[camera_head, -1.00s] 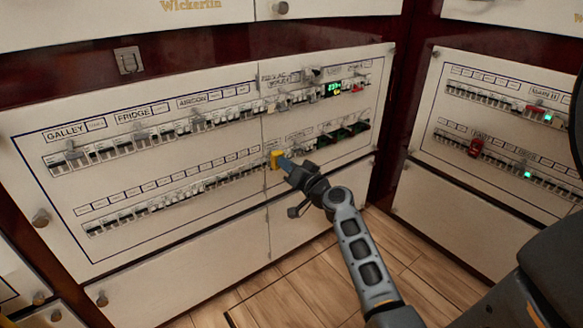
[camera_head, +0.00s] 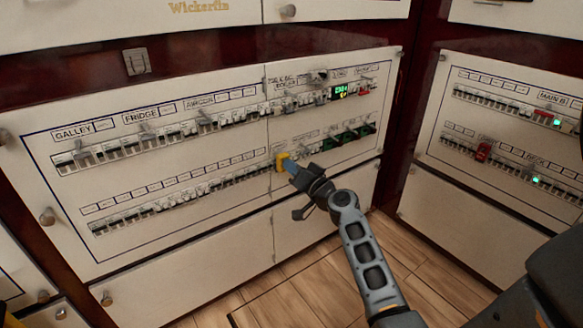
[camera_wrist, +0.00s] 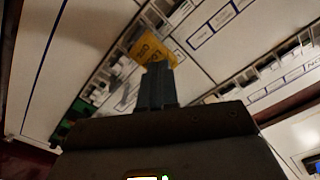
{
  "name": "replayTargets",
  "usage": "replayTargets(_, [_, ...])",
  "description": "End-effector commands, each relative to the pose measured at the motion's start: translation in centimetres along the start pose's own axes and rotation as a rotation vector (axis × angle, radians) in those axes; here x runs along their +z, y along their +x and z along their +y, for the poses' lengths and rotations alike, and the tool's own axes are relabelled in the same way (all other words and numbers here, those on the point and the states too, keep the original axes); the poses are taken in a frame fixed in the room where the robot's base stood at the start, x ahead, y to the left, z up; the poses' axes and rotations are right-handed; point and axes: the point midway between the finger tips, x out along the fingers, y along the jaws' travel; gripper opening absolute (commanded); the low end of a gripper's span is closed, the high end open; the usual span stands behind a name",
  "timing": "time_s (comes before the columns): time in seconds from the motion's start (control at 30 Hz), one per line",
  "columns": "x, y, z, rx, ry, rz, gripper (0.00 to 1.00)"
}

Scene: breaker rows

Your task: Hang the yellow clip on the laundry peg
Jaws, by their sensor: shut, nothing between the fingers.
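The yellow clip (camera_head: 281,162) sits at the lower breaker row of the large left panel, near the panel's seam. It also shows in the wrist view (camera_wrist: 150,50), with dark lettering on it, just beyond my fingertips. My gripper (camera_head: 291,167) is at the clip's right side, its bluish fingers shut together. In the wrist view the fingers (camera_wrist: 158,78) reach up to the clip's lower edge and overlap it; I cannot tell whether they touch it. The laundry peg cannot be picked out, as the small labels are too blurred to read.
The upper row of the left panel (camera_head: 200,125) carries labels such as Galley, Fridge and Aircon, and a green display (camera_head: 341,90). A second panel (camera_head: 500,130) at the right holds a red clip (camera_head: 484,150). Bare wooden floor (camera_head: 300,295) lies below.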

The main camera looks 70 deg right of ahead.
Motion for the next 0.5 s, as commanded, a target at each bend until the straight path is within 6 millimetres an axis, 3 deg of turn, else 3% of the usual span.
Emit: replayTargets(0.5, [0.1,-3.8,0.1,0.002,0.002,0.0,0.0])
